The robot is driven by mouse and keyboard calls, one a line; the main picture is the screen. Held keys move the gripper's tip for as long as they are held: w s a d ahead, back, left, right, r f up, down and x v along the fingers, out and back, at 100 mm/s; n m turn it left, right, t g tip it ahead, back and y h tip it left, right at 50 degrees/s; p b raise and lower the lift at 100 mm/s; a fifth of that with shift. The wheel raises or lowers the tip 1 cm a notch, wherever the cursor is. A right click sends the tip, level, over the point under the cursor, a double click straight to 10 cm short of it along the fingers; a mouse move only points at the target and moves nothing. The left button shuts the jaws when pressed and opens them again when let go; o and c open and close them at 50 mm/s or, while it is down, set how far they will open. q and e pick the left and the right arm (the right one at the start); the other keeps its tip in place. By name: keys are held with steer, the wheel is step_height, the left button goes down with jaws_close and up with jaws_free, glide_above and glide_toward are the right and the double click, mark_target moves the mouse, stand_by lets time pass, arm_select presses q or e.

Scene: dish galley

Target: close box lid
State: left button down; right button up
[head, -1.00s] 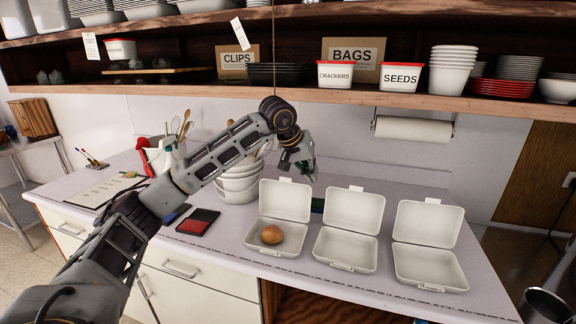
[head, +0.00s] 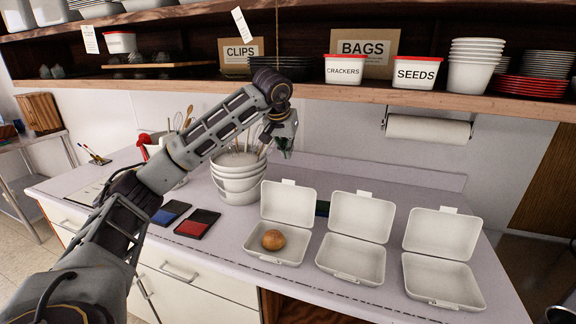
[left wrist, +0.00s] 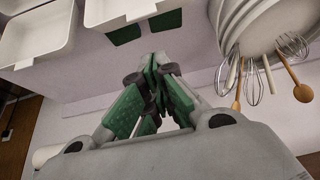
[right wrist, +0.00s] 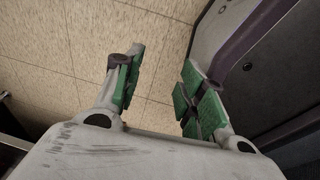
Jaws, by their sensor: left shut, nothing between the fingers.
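Three pale clamshell boxes stand in a row on the counter, all with lids raised. The left box (head: 262,254) holds a round brown bun (head: 273,240), and its lid (head: 288,205) leans back. The middle box (head: 351,257) and right box (head: 442,280) are empty. My left gripper (head: 286,148) is shut and empty, above and behind the left box's lid, beside the stacked buckets. In the left wrist view its green-padded fingers (left wrist: 156,65) meet, with parts of two boxes at upper left. My right gripper (right wrist: 164,58) is open and empty above the tiled floor.
White stacked buckets (head: 238,184) with whisks and spoons stand left of the boxes. Blue and red pads (head: 198,223) lie in front of them. A loaded shelf (head: 400,95) overhangs the counter, with a paper roll (head: 428,129) below it.

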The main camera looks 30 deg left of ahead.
arm_select(q)
steer(key=shift+w+a+f, duration=0.1)
steer(key=shift+w+f, duration=0.1)
steer(key=shift+f, duration=1.15)
steer(key=shift+w+f, duration=0.2)
steer(key=shift+f, duration=1.2)
steer(key=shift+w+a+f, duration=0.1)
steer(key=shift+w+f, duration=0.1)
steer(key=shift+f, duration=1.15)
steer(key=shift+s+d, duration=0.1)
steer(key=shift+s, duration=0.1)
arm_select(e)
steer(key=shift+w+d+r, duration=0.15)
steer(key=shift+d, duration=0.55)
steer(key=shift+a, duration=0.1)
steer(key=shift+a, duration=0.8)
arm_select(q)
steer(key=shift+s, duration=0.1)
arm_select(e)
steer(key=shift+d+f, duration=0.1)
steer(key=shift+f, duration=0.15)
